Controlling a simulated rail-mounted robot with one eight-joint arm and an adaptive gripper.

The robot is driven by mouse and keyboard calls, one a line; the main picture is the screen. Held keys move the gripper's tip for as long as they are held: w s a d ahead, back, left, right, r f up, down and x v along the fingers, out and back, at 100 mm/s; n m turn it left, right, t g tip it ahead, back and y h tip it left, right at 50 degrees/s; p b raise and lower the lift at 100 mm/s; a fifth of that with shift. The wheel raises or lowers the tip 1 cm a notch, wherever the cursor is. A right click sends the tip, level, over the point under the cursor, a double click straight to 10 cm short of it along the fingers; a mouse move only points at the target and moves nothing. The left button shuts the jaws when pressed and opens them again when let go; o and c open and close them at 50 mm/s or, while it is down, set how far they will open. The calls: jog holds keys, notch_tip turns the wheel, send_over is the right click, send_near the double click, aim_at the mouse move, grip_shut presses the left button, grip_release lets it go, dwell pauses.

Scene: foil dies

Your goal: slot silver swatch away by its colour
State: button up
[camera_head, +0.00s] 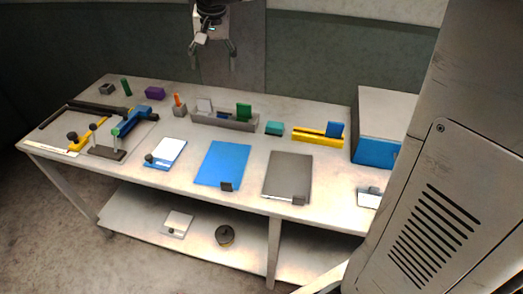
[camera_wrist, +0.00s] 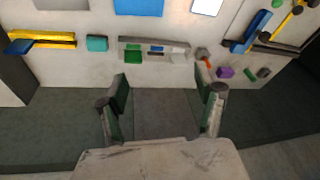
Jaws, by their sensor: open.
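A long grey rack (camera_head: 225,121) stands towards the back of the table, holding upright swatches. A pale silver-grey swatch (camera_head: 204,105) is at its left end, a small blue swatch (camera_head: 222,115) in the middle and a green swatch (camera_head: 243,111) at the right. In the wrist view the rack (camera_wrist: 130,40) shows the pale swatch (camera_wrist: 178,50) at its right end. A yellow holder (camera_head: 315,138) bears an upright blue plate (camera_head: 335,130). My gripper (camera_head: 214,47) is open and empty, above and behind the rack; both fingers frame bare space in the wrist view (camera_wrist: 168,88).
A blue sheet (camera_head: 222,163) and a grey sheet (camera_head: 288,175) lie in front of the rack. A teal block (camera_head: 274,128) stands right of it, an orange-topped grey block (camera_head: 179,110) left. A blue-fronted box (camera_head: 377,152) stands at right; tools (camera_head: 130,121) lie left.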

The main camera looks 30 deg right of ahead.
jog(key=s+f+n+t, duration=0.2)
jog(key=s+f, duration=0.2)
jog(key=s, duration=1)
jog(key=s+f+n+t, duration=0.1)
jog(key=s+f, duration=0.3)
jog(key=s, duration=1)
jog(key=shift+s+f+n+t, duration=0.15)
jog(key=shift+n+t, duration=0.25)
jog(key=shift+n, duration=0.3)
jog(key=shift+f, duration=0.25)
